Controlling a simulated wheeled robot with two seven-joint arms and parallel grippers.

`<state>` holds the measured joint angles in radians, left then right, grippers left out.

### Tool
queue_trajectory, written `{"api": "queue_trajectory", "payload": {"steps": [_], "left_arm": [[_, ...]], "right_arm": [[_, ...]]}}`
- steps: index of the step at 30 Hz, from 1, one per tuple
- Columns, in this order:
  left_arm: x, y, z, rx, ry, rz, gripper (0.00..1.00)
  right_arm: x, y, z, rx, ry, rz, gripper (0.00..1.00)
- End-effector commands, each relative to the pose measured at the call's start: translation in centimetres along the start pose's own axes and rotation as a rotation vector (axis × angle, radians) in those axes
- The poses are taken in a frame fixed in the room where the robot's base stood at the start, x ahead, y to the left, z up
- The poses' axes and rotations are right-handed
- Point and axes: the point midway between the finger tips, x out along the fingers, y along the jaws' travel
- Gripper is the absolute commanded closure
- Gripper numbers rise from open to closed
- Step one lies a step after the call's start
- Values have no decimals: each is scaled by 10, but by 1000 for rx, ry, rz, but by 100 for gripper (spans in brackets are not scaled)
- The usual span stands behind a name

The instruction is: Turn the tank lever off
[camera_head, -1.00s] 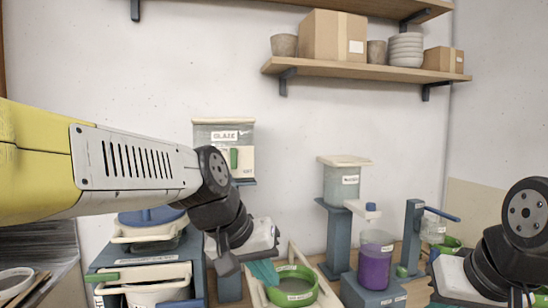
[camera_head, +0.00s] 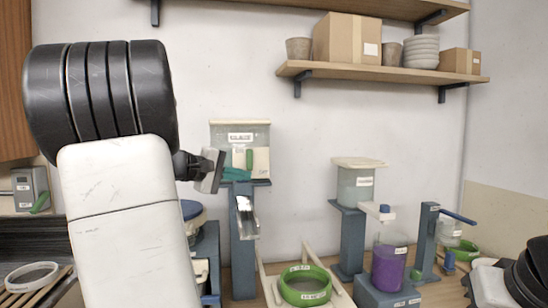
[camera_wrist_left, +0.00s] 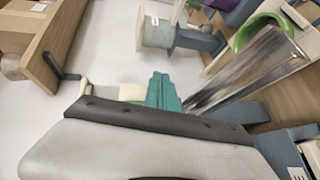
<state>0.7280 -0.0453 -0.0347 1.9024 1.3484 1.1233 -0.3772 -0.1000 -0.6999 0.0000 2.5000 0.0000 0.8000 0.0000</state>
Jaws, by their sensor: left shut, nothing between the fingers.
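The glaze tank (camera_head: 226,138) is a clear box with a label, standing on a blue post against the wall. Its green lever (camera_head: 249,160) points upright on the tank's front. My left gripper (camera_head: 238,174) has teal fingers, shut and empty, at the tank's lower front, just left of and below the lever. Whether they touch the lever I cannot tell. A metal chute (camera_head: 247,216) slopes below the tank. In the left wrist view the shut fingertips (camera_wrist_left: 162,90) show beside the chute (camera_wrist_left: 245,72); the lever cannot be made out there. My right gripper's fingers are out of view.
A green bowl (camera_head: 305,288) sits on the bench below the tank. To its right stand a second tank (camera_head: 355,187), a purple container (camera_head: 389,265) and a blue post with an arm (camera_head: 425,240). A shelf (camera_head: 380,72) with boxes and pots hangs above. The wall between the tanks is clear.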

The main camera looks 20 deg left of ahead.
Motion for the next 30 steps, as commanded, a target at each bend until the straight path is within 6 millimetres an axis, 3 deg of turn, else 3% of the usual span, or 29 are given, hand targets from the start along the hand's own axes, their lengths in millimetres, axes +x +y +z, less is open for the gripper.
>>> {"api": "queue_trajectory", "payload": {"steps": [1, 3, 6, 9, 23, 30], "left_arm": [[-12, 1, -34, -30, 57, 50, 100], [-28, 6, -68, -54, 120, 120, 100], [-47, 10, -103, -72, 186, 190, 100], [-58, 12, -120, -80, 222, 228, 100], [-59, 14, -126, -81, 233, 242, 100], [-27, 21, -134, -81, 230, 242, 100]], "right_arm": [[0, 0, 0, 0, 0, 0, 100], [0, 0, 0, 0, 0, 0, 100], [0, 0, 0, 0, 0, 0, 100], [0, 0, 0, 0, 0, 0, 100], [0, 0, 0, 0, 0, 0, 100], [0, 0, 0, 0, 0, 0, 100]]}}
